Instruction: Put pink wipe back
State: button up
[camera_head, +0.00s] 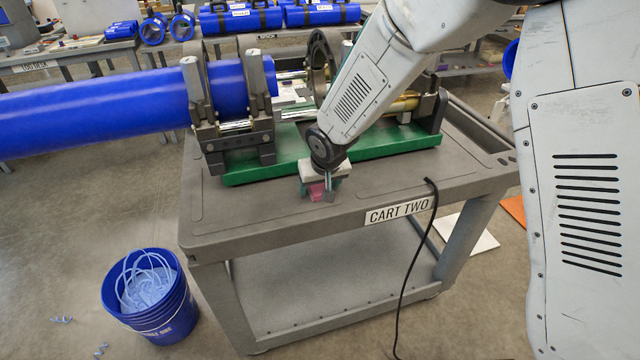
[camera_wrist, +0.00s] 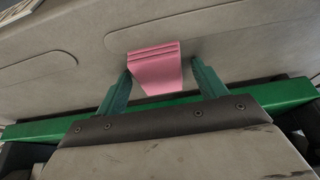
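The pink wipe (camera_head: 316,191) is a small folded cloth at the front part of the cart's grey top, partly hidden by my gripper in the head view. In the wrist view the pink wipe (camera_wrist: 154,66) lies between and slightly beyond the two green fingertips. My gripper (camera_head: 321,190) points down over it. In the wrist view my gripper (camera_wrist: 161,74) is open, with the fingers on either side of the wipe and a small gap at the right one. Whether the left finger touches the wipe cannot be told.
The cart (camera_head: 235,222) carries a green-based fusion machine (camera_head: 380,151) clamping a long blue pipe (camera_head: 100,108) just behind my gripper. A blue bucket (camera_head: 178,318) stands on the floor at left. A black cable (camera_head: 404,290) hangs over the cart's front edge.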

jog(key=v, duration=1.2)
jog(key=shift+r, duration=0.15)
jog(key=shift+d, duration=0.1)
jog(key=s+d+r+m+g, duration=0.1)
jog(key=s+d+r, duration=0.3)
jog(key=s+d, duration=0.25)
jog(key=s+d+r+m+h, duration=0.1)
jog(key=s+d+r, duration=0.2)
jog(key=s+d, duration=0.35)
jog(key=s+d+r+g, duration=0.1)
jog(key=s+d+r, duration=0.3)
jog(key=s+d, duration=0.25)
jog(key=s+d+m+g, duration=0.1)
jog(key=s+d, duration=0.3)
jog(key=s, duration=0.6)
jog(key=shift+s, duration=0.35)
jog(key=shift+d+r, duration=0.1)
